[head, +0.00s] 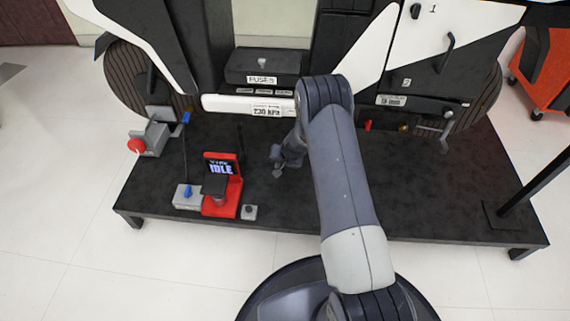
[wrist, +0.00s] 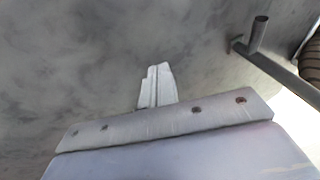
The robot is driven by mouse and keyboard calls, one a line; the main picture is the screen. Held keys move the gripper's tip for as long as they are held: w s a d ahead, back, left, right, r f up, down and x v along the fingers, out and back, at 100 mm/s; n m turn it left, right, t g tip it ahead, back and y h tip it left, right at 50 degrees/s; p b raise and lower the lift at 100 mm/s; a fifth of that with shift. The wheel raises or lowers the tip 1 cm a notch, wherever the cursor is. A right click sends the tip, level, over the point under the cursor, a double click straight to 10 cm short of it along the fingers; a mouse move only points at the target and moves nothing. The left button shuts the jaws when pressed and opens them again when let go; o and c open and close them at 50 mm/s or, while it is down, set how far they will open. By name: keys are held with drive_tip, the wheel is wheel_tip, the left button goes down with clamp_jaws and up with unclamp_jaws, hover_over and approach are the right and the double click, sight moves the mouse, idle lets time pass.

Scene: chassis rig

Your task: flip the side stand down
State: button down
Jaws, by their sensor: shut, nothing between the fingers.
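My gripper (head: 277,160) hangs low in front of the chassis, over the dark platform. In the wrist view its two pale fingers (wrist: 157,85) are together, with nothing between them. A grey metal bar with an upright round peg (wrist: 259,32) shows at the upper right of the wrist view, apart from the fingers. It may be the side stand, but I cannot tell for sure. In the head view a pale lever (head: 447,124) stands by the right wheel; I cannot tell whether it is the same part.
The dark platform (head: 400,190) is mostly clear at right. A red stand with an IDLE display (head: 221,169), a grey box with a red button (head: 147,140) and a small grey block (head: 249,212) are at left. A black post (head: 535,183) rises at right.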

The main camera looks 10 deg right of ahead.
drive_tip(key=shift+s+d, duration=0.55)
drive_tip(key=shift+d, duration=0.3)
drive_tip(key=shift+a, duration=0.15)
